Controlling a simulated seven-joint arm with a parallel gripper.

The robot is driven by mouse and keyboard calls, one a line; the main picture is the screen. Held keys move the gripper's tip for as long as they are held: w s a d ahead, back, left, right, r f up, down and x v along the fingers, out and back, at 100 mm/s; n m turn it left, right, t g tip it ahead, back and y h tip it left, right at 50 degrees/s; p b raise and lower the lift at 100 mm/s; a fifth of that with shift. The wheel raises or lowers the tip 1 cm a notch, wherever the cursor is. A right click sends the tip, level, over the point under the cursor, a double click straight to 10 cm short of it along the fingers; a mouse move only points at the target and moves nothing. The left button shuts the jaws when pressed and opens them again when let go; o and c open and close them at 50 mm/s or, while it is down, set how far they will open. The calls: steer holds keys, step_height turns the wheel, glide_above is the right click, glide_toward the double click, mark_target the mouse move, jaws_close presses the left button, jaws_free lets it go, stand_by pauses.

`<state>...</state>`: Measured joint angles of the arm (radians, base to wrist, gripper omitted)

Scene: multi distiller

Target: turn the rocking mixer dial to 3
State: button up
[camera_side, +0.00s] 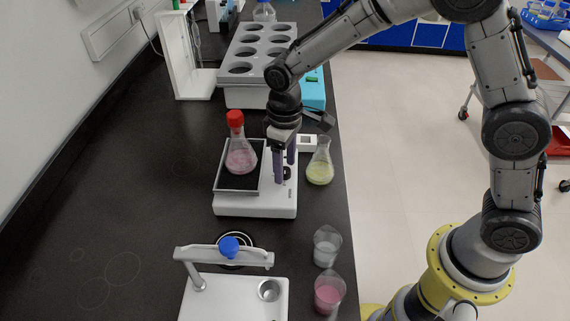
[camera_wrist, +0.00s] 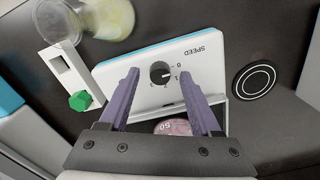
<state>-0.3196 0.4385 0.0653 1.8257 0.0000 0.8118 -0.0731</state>
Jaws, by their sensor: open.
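The rocking mixer (camera_side: 230,206) is a white device with a dark rocking tray. A red-capped flask of pink liquid (camera_side: 240,158) stands on the tray. In the wrist view, the mixer's dark round dial (camera_wrist: 160,72) sits on the white panel, with numbers around it and SPEED printed upside down. Its light mark seems to face the number 1, but this is too small to be sure. My gripper (camera_side: 285,167) points down over the panel. Its purple fingers are open, one on each side of the dial in the wrist view (camera_wrist: 161,76). Contact with the dial cannot be told.
A flask of yellow liquid (camera_side: 320,168) stands right of the mixer, close to my gripper. Two beakers, one clear (camera_side: 327,246) and one pink (camera_side: 329,293), stand nearer. A white stirrer (camera_side: 230,296) is in front. A grey rack (camera_side: 253,62) stands behind. The bench's left side is clear.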

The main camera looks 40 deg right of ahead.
steer(key=shift+f, duration=0.3)
jaws_close()
